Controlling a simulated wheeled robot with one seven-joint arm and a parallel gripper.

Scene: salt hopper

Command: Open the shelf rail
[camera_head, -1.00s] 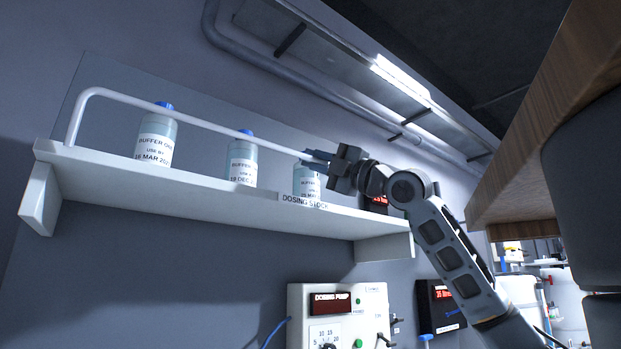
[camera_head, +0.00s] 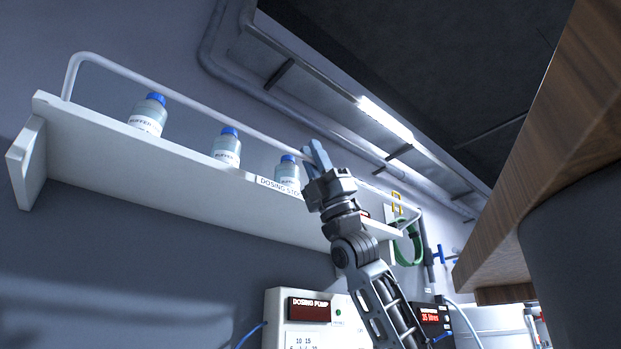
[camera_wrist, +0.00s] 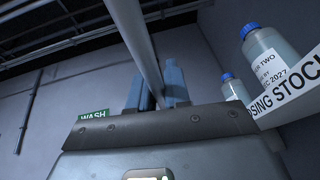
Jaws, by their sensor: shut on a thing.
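The shelf rail (camera_head: 190,97) is a thin white bar along the front of a white wall shelf (camera_head: 90,128). Its left end bends down to the shelf; its right end (camera_head: 420,216) also bends down. My gripper (camera_head: 317,155) reaches up from below, shut on the rail right of the middle. In the wrist view the bar (camera_wrist: 134,35) runs down between the two blue-grey fingers (camera_wrist: 157,88). The spot where they press on it is partly hidden. The rail passes just above the bottle caps in the head view.
Three blue-capped bottles stand on the shelf: left (camera_head: 148,114), middle (camera_head: 226,147) and right (camera_head: 287,170), the last close to my fingers. A dosing pump box (camera_head: 312,312) is below. A wooden edge (camera_head: 540,150) juts in at right. A green hose (camera_head: 410,248) hangs near the rail's right end.

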